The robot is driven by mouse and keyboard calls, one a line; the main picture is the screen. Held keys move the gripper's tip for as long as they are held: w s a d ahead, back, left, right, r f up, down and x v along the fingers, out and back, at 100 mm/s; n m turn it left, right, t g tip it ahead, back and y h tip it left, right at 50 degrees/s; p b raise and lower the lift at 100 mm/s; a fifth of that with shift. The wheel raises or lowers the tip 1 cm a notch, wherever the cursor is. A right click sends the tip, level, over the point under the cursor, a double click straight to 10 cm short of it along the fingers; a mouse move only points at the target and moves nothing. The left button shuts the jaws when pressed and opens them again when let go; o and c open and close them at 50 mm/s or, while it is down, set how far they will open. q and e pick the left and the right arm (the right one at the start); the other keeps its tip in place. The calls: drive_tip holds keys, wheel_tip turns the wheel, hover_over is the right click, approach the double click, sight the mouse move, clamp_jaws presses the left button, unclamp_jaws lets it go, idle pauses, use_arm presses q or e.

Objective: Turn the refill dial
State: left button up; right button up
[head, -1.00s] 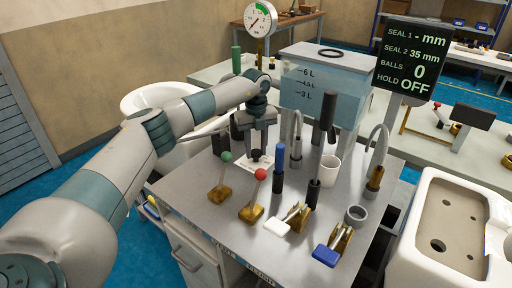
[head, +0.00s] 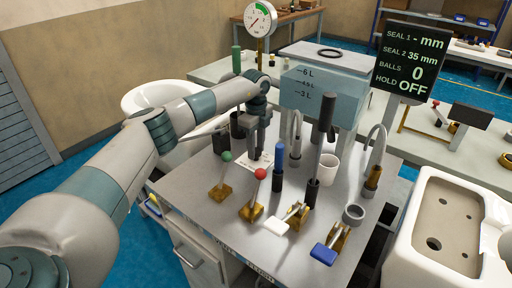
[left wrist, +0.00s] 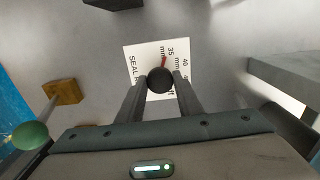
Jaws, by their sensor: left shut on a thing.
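The refill dial is a round black knob (left wrist: 160,80) with a red pointer on a white card (left wrist: 137,62) marked "SEAL", "35" and "40 mm". The pointer lies near the 35 mark. In the head view the card (head: 252,167) lies flat on the grey bench, partly behind my gripper. My left gripper (left wrist: 160,88) points down and is shut on the knob, one finger on each side. It also shows in the head view (head: 256,152), where it hides the knob. My right gripper is in neither view.
Near the gripper stand a green-ball lever (head: 226,156), a red-ball lever (head: 260,174) and a blue-handled tool (head: 279,158). A water tank (head: 322,95) is behind. The display (head: 410,60) reads SEAL 2 35 mm, BALLS 0, HOLD OFF.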

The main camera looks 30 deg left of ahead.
use_arm(q)
drive_tip(key=shift+w+r, duration=0.1)
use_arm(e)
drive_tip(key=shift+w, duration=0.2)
use_arm(q)
drive_tip(key=o, duration=1)
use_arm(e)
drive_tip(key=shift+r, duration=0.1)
use_arm(q)
drive_tip(key=shift+r, duration=0.4)
wheel_tip(320, 180, up, 16)
drive_tip(key=b, duration=0.3)
drive_tip(key=shift+r+b, duration=0.25)
drive_tip(key=shift+b, duration=0.1)
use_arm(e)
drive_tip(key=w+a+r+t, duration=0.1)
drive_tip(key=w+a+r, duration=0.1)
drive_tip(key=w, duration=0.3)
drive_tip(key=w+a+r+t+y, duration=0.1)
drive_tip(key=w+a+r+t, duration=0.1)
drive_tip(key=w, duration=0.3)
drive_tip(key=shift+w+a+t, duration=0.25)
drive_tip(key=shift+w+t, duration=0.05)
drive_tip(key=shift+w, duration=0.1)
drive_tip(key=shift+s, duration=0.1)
